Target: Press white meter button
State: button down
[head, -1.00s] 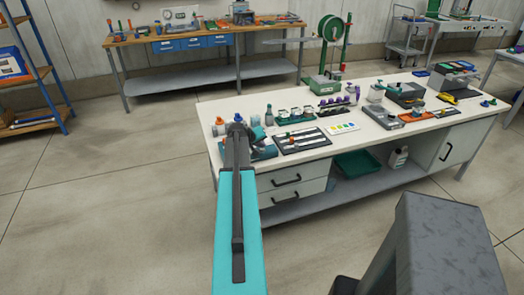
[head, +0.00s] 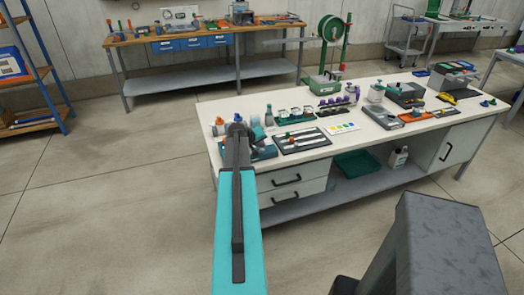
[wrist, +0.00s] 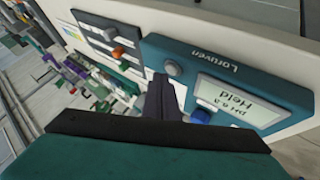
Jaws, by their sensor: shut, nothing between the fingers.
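A teal meter (wrist: 245,78) lies on the white bench; its display (wrist: 236,103) reads "pH 6.8 Held", upside down in the wrist view. A pale grey-white round button (wrist: 173,68) sits on its face, and a blue button (wrist: 201,115) sits nearer the gripper body. My gripper (wrist: 164,88) is shut and empty, its fingertips over the meter's edge, close beside the pale button. Whether they touch the meter cannot be told. In the head view the meter (head: 264,152) is partly hidden behind my arm.
Small bottles, a colour card (head: 342,128) and other instruments stand farther along the bench (head: 340,150). A wooden workbench (head: 195,39) stands behind, with open floor between.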

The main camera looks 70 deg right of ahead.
jog(key=shift+f, duration=0.15)
jog(key=shift+f+b, duration=0.3)
jog(key=shift+b, duration=0.25)
jog(key=shift+r, duration=0.1)
dwell(0.5)
jog(key=shift+r, duration=0.5)
notch_tip(320, 180, up, 6)
jog(key=shift+f+p, duration=0.15)
jog(key=shift+p, duration=0.95)
